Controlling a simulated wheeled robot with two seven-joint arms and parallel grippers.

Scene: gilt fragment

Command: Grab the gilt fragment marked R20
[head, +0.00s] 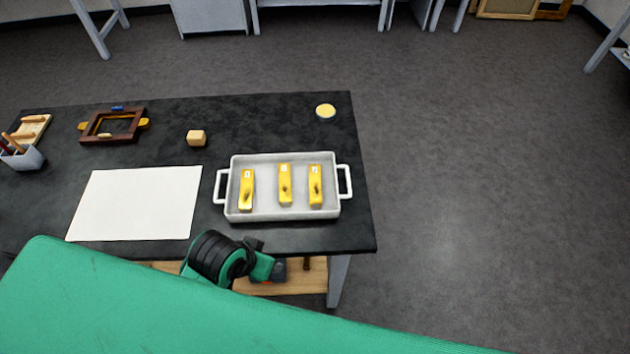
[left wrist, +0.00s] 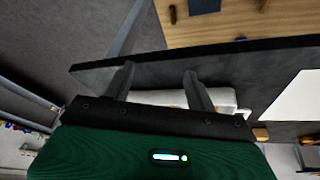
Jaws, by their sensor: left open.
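Three gilt fragments lie side by side in a white two-handled tray (head: 236,215): a left one (head: 246,192), a middle one (head: 285,188) and a right one (head: 316,190). Each has a small white tag near its far end; the marks are too small to read, so I cannot tell which is R20. My left gripper (left wrist: 159,74) is open and empty in the left wrist view. The tray (left wrist: 225,97) shows beyond its fingers, partly hidden by them. In the head view my left arm is at the table's near edge, its fingertips not discernible. My right gripper is out of view.
On the dark table (head: 270,120) are a white sheet (head: 136,203), a small wooden block (head: 196,138), a brown frame (head: 98,126), a brush holder (head: 24,159) and a round yellow-topped dish (head: 325,111). The table behind the tray is mostly clear.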

